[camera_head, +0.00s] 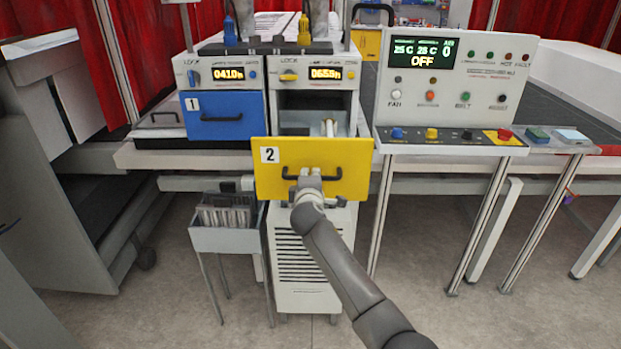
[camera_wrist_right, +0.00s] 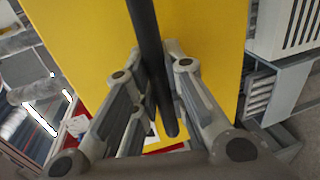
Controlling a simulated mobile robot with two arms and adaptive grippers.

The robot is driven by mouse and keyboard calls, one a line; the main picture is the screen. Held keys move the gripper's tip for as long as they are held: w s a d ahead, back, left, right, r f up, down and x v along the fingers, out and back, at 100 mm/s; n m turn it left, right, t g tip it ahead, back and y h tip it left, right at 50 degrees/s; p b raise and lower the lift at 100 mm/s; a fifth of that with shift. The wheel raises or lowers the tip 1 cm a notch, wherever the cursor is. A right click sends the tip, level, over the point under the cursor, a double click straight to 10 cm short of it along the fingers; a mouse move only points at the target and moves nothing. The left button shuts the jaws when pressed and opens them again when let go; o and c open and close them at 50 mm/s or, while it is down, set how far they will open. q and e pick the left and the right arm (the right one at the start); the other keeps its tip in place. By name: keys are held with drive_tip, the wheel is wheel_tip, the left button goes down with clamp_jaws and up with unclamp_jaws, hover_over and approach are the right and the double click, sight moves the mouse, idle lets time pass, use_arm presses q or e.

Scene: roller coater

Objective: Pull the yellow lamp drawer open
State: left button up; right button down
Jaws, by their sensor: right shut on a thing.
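The yellow lamp drawer (camera_head: 350,190), marked 2, stands out from the white cabinet, with an opening above and behind its front. A white cylindrical part (camera_head: 330,127) shows in that opening. The drawer has a dark bar handle (camera_head: 289,176). My right gripper (camera_head: 311,173) is shut on this handle, around its middle. In the right wrist view the black handle bar (camera_wrist_right: 146,40) runs between the fingers (camera_wrist_right: 160,70), in front of the yellow drawer front (camera_wrist_right: 205,25). My left gripper is not in view.
A blue drawer (camera_head: 225,117), marked 1, is shut at the left. A control panel (camera_head: 455,85) with a button shelf stands at the right. A small grey bin stand (camera_head: 222,238) is below left, beside a white vented cabinet (camera_head: 300,295). Floor in front is open.

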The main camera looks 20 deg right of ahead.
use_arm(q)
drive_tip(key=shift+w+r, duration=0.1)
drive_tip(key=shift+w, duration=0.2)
use_arm(e)
drive_tip(key=shift+s, duration=0.25)
drive_tip(key=c, duration=1.5)
unclamp_jaws()
drive_tip(key=shift+w, duration=0.2)
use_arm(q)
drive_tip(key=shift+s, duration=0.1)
use_arm(e)
drive_tip(key=shift+o, duration=0.2)
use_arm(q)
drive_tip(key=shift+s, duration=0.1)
use_arm(e)
drive_tip(key=shift+s, duration=0.1)
drive_tip(key=v, duration=1.2)
drive_tip(key=shift+f, duration=0.1)
